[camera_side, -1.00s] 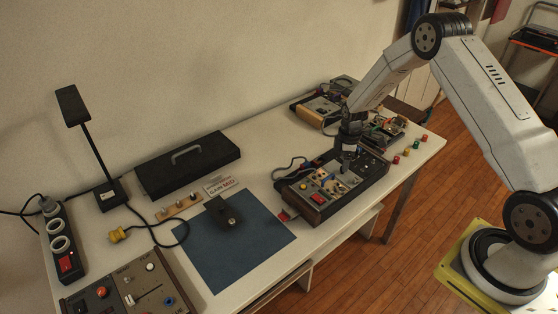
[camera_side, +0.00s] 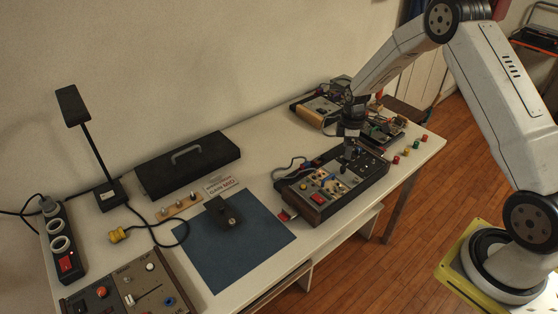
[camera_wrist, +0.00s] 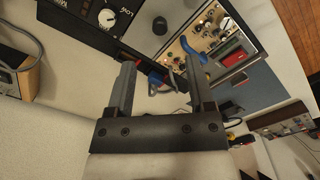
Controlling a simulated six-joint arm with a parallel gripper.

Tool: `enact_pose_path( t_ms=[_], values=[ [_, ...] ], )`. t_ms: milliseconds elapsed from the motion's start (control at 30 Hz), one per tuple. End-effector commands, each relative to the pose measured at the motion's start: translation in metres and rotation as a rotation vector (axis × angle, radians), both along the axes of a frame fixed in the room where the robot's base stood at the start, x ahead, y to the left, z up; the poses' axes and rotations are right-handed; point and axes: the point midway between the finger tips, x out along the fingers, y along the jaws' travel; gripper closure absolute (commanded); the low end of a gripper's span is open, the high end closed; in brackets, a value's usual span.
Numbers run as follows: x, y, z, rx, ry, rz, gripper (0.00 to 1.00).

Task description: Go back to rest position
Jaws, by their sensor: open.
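My gripper (camera_side: 347,155) is above the control box (camera_side: 312,208), a dark case with a grey panel of knobs and coloured parts. In the side view its fingertips are small, and I cannot tell the exact gap to the panel. In the wrist view my gripper (camera_wrist: 159,68) has its two dark fingers apart with nothing held between them. The control box (camera_wrist: 174,42) lies beyond the fingers there, with blue parts and a red part on its panel.
A blue mat (camera_side: 225,262) with a small black block (camera_side: 229,212) lies left of the box. A black case (camera_side: 187,167) and a lamp (camera_side: 90,140) stand toward the wall. Another panel (camera_side: 120,290) is at front left. Coloured buttons (camera_side: 406,151) line the right edge.

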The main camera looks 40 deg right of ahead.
Motion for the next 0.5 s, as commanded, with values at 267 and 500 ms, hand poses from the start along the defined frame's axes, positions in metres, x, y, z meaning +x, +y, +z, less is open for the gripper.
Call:
enact_pose_path(
  t_ms=[267, 500],
  values=[
    [-0.002, 0.005, 0.005, -0.001, -0.004, -0.014, 0.32],
    [-0.012, 0.030, 0.032, -0.008, -0.032, -0.105, 0.32]
  ],
)
